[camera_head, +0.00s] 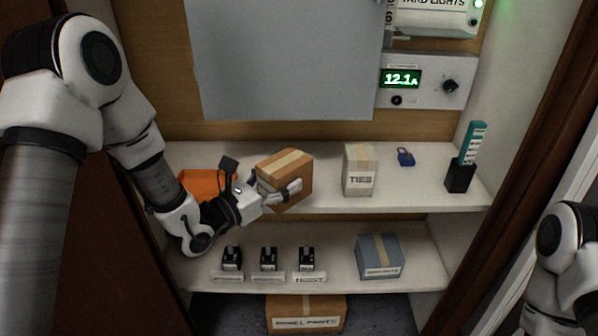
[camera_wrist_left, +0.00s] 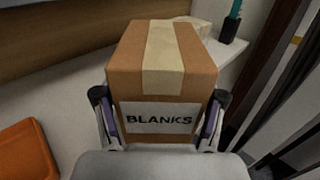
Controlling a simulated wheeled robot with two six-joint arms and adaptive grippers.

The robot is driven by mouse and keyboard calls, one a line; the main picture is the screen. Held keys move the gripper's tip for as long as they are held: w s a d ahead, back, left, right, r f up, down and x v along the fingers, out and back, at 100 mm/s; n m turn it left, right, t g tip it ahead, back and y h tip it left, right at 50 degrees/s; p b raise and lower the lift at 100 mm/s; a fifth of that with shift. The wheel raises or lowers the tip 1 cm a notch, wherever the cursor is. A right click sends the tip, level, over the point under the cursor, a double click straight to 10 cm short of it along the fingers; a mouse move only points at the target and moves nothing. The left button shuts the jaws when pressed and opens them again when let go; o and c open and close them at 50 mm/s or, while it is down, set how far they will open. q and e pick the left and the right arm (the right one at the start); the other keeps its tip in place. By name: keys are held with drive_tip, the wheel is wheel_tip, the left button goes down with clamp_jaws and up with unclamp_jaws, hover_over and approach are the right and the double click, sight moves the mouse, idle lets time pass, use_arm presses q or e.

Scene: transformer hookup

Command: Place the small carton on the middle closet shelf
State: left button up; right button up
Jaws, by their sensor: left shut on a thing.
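The small brown carton (camera_head: 285,177) has a pale tape strip over its top. In the left wrist view the carton (camera_wrist_left: 161,75) shows a label reading BLANKS. My left gripper (camera_head: 272,190) is shut on it, with one finger on each side. In the head view the carton is in front of the upper of two white shelves (camera_head: 325,198); whether it touches that shelf I cannot tell. The lower white shelf (camera_head: 335,272) is below. My right arm shows at the right edge, but its gripper is not in view.
On the upper shelf are an orange item (camera_head: 200,183), a TIES carton (camera_head: 359,171), a blue padlock (camera_head: 405,157) and a black holder (camera_head: 459,176). Below are several small black devices (camera_head: 268,258) and a blue-grey box (camera_head: 380,257). A PANEL PARTS carton (camera_head: 306,312) stands on the floor.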

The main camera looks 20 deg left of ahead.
use_arm(q)
drive_tip(key=w, duration=0.4)
drive_tip(key=w+a, duration=0.1)
drive_tip(key=w, duration=0.4)
drive_tip(key=w+a+f, duration=0.1)
drive_tip(key=w, duration=0.3)
drive_tip(key=shift+w+a+f, duration=0.1)
drive_tip(key=shift+w+a, duration=0.1)
drive_tip(key=shift+a, duration=0.05)
wheel_tip(320, 180, down, 4)
drive_tip(key=shift+w+r, duration=0.1)
drive_tip(key=shift+r, duration=0.1)
drive_tip(key=shift+f, duration=0.1)
drive_tip(key=o, duration=1.2)
drive_tip(key=shift+o, duration=0.2)
